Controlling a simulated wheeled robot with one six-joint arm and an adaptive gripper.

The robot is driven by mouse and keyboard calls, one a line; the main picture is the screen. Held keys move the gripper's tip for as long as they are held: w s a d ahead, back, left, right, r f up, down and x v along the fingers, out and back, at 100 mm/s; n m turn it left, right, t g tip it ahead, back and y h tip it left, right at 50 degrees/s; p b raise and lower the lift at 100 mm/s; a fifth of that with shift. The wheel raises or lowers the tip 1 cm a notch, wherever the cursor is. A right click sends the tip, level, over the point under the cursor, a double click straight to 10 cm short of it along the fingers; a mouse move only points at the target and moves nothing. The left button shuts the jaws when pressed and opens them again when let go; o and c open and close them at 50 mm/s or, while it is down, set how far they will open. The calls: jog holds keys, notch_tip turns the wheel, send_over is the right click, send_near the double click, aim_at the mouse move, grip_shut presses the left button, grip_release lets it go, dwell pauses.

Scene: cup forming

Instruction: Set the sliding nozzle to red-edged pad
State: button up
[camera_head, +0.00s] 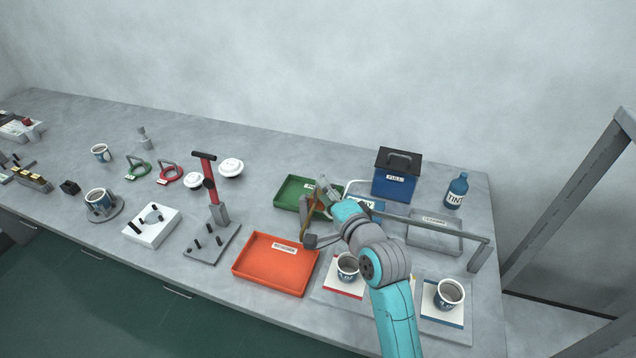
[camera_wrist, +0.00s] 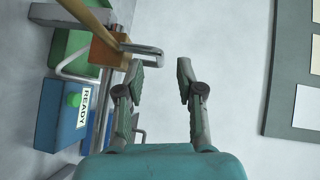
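The red-edged pad (camera_head: 330,288) lies at the front of the table with a cup (camera_head: 347,266) on it. A blue-edged pad (camera_head: 440,318) with another cup (camera_head: 449,293) lies to its right. My arm hides most of a pad between them. A grey rail (camera_head: 450,230) runs above and behind the pads. An orange-brown part (camera_head: 311,215), possibly the nozzle's, stands left of my arm. In the wrist view it is a block (camera_wrist: 106,50) with a metal loop handle (camera_wrist: 142,49). My gripper (camera_wrist: 160,66) is open and empty, its left finger just below the handle.
The orange tray (camera_head: 274,264) and green tray (camera_head: 290,193) lie left of my gripper. A blue READY box (camera_wrist: 62,115) with a green button is near the block.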

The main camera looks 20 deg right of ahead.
jog(key=shift+w+a+f, duration=0.15)
jog(key=shift+w+a, duration=0.05)
jog(key=shift+w, duration=0.95)
jog(key=shift+w+a+f, duration=0.15)
jog(key=shift+w, duration=0.95)
grip_shut()
